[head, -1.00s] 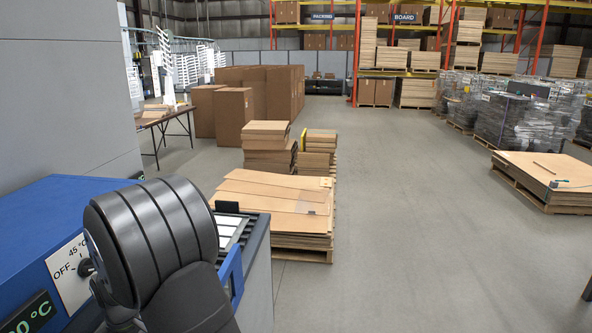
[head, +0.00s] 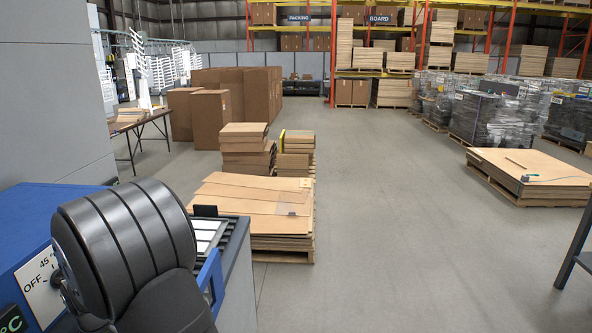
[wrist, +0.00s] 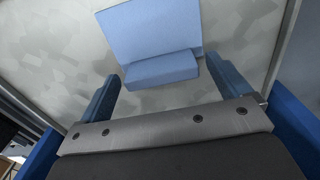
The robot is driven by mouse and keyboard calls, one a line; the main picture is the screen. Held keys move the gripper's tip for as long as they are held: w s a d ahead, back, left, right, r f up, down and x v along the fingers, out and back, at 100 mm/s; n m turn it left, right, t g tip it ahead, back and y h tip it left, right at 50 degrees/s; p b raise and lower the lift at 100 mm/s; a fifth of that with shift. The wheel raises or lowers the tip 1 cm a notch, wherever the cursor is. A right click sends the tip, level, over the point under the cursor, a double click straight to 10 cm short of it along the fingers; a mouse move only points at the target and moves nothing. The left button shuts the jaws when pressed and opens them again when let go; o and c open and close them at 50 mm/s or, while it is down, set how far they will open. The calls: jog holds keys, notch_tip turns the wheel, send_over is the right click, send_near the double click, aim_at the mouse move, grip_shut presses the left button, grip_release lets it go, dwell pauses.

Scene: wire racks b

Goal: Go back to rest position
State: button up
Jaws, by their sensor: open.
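My gripper (wrist: 161,70) shows in the wrist view with its two blue fingers spread apart. It is open, and no object is clamped between the fingers. Beyond the fingertips is a pale blue block (wrist: 160,69) against a larger pale blue panel (wrist: 150,28), over a mottled grey surface (wrist: 60,55). I cannot tell how far the block is from the fingers. In the head view a thick dark grey part of my arm fills the lower left; my gripper is out of sight there.
A blue machine with a dial marked OFF (head: 42,285) stands at the lower left, beside a grey wall (head: 45,115). A cardboard stack on a pallet (head: 252,208) lies ahead. The floor (head: 390,210) to its right is open. A dark frame leg (head: 577,240) stands at the right edge.

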jog(key=shift+f, duration=0.2)
notch_tip(320, 180, up, 10)
notch_tip(320, 180, down, 12)
jog(key=shift+r, duration=0.25)
notch_tip(320, 180, up, 11)
jog(key=shift+f, duration=0.1)
jog(key=s+d+f, duration=0.1)
jog(key=s+d, duration=0.2)
jog(key=s, duration=1.5)
jog(key=s+a+f, duration=0.1)
jog(key=s+f, duration=0.1)
jog(key=s, duration=0.1)
jog(key=s+a+f, duration=0.2)
jog(key=s, duration=0.1)
jog(key=s+a+f, duration=0.2)
jog(key=s+f, duration=0.1)
jog(key=s, duration=0.1)
jog(key=shift+a, duration=0.15)
jog(key=f, duration=0.3)
jog(key=shift+s+a+f, duration=0.2)
jog(key=shift+f, duration=0.5)
